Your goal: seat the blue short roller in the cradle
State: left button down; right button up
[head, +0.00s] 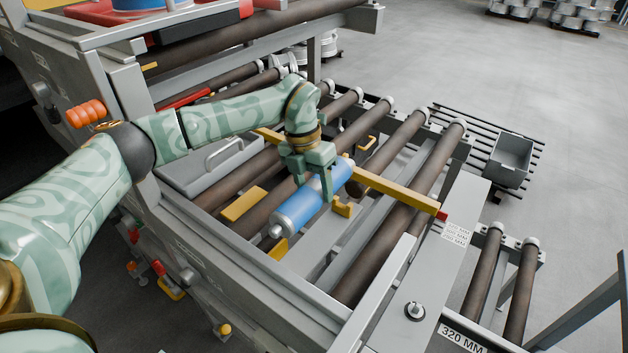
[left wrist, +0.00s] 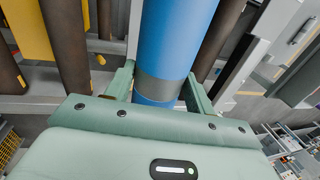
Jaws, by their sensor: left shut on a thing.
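The blue short roller (head: 313,197) has grey end caps and lies slanted across the frame in the head view. My left gripper (head: 312,182) is shut around it, nearer its far end. In the left wrist view the roller (left wrist: 175,35) runs between the two fingers of the gripper (left wrist: 158,90), with a grey band beside them. Yellow brackets that look like the cradle (head: 342,207) show beside and below the roller, one near its near end (head: 279,249). I cannot tell whether the roller touches them. My right gripper is out of view.
Brown rollers (head: 385,250) lie parallel on both sides within the grey frame. A yellow bar (head: 395,190) with a red tip crosses to the right of the roller. A grey bin (head: 509,160) stands on a rack at right.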

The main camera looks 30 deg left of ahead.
pick_arm(q)
notch_tip(320, 180, down, 8)
jog(key=b, duration=0.2)
dwell(0.4)
dwell(0.4)
jog(key=shift+f, duration=0.2)
dwell(0.5)
dwell(0.3)
jog(key=shift+f, duration=0.4)
dwell(0.6)
jog(key=shift+f, duration=0.15)
dwell(0.4)
jog(key=shift+f, duration=0.8)
jog(key=shift+f+b, duration=0.7)
jog(key=shift+f, duration=0.45)
dwell(0.4)
